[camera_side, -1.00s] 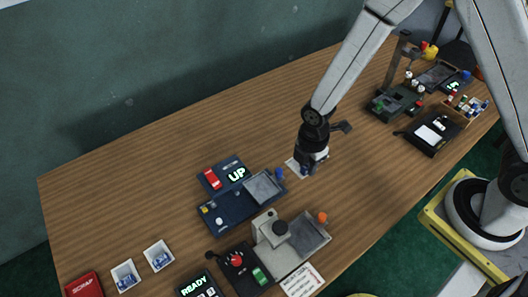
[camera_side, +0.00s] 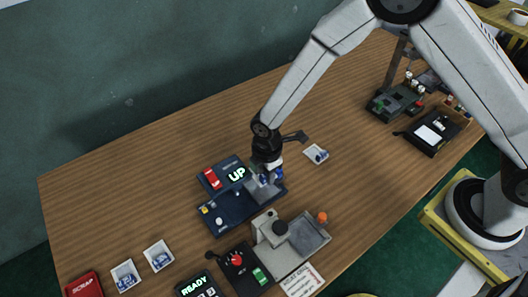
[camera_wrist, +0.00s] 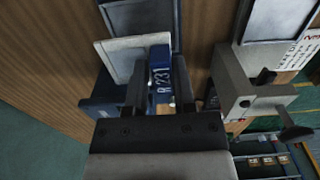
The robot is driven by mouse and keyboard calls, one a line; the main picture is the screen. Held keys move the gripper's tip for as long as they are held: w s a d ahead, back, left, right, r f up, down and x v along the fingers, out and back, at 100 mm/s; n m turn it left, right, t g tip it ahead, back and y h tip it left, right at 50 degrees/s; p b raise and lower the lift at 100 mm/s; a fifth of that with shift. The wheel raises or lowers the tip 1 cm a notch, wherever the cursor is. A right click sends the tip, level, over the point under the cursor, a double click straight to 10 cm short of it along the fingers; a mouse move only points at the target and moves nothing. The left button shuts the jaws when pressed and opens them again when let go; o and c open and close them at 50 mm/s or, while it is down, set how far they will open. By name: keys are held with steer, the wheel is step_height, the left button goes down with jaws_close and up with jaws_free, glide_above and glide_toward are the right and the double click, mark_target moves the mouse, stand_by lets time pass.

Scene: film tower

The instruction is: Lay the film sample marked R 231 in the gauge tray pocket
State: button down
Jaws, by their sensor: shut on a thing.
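My gripper (camera_side: 267,174) is shut on the blue tab of a film sample. A white square part shows beside the tab on the left. The gauge tray (camera_side: 231,213) is dark blue with a grey pocket (camera_side: 252,193). My gripper is over the pocket, which it partly hides. I cannot tell whether the sample touches it. In the wrist view the grey pocket (camera_wrist: 140,16) lies just beyond the sample.
Another white-and-blue sample (camera_side: 316,154) lies on the table to the right. A blue UP display unit (camera_side: 228,175) stands behind the tray. A grey stand with a black knob (camera_side: 280,229) is close in front. Two white dishes (camera_side: 158,256) and a red scrap box (camera_side: 84,285) are at front left.

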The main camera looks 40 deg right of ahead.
mark_target(266, 192)
steer(key=shift+f, duration=0.15)
steer(key=shift+f, duration=2.5)
steer(key=shift+f, duration=0.3)
jaws_free()
stand_by(0.3)
steer(key=shift+r, duration=0.15)
steer(key=shift+r, duration=3.3)
steer(key=shift+r, duration=0.1)
